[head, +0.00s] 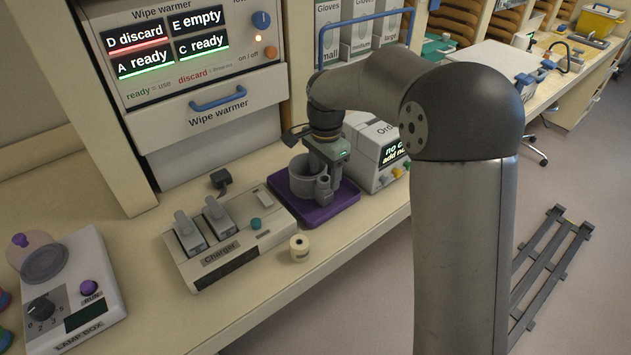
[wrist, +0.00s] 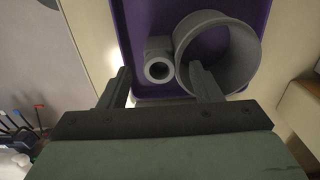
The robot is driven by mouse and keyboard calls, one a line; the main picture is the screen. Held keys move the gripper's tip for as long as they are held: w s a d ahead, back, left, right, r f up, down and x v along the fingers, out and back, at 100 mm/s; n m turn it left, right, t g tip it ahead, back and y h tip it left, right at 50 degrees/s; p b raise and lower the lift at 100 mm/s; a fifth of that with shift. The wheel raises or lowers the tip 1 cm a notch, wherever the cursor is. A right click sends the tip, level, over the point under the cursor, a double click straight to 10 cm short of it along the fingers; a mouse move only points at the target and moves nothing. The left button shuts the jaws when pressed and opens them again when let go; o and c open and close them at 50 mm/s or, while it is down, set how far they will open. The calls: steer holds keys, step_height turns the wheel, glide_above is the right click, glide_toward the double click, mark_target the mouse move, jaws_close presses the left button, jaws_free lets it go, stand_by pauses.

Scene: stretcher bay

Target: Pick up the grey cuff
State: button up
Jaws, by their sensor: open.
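A wide, open grey ring (head: 303,178), which looks like the cuff, stands on a purple tray (head: 347,194). A smaller grey tube (head: 323,190) stands close beside it; I cannot tell whether the two are joined. My gripper (head: 325,172) points down over the tray. In the wrist view the ring (wrist: 217,22) is upper right and the tube (wrist: 158,66) lies between the two open fingers (wrist: 160,72). The left finger is left of the tube. The right finger overlaps the ring's near left wall; its depth there is unclear. Nothing is gripped.
A charger (head: 225,240) with two handpieces stands left of the tray, with a cream roll (head: 299,248) in front. A white box with a display (head: 378,155) stands close on the right. The wipe warmer (head: 190,60) rises behind.

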mark_target(324, 186)
step_height(324, 186, down, 5)
steer(key=shift+r+p, duration=0.1)
steer(key=shift+p, duration=0.4)
steer(key=c, duration=1)
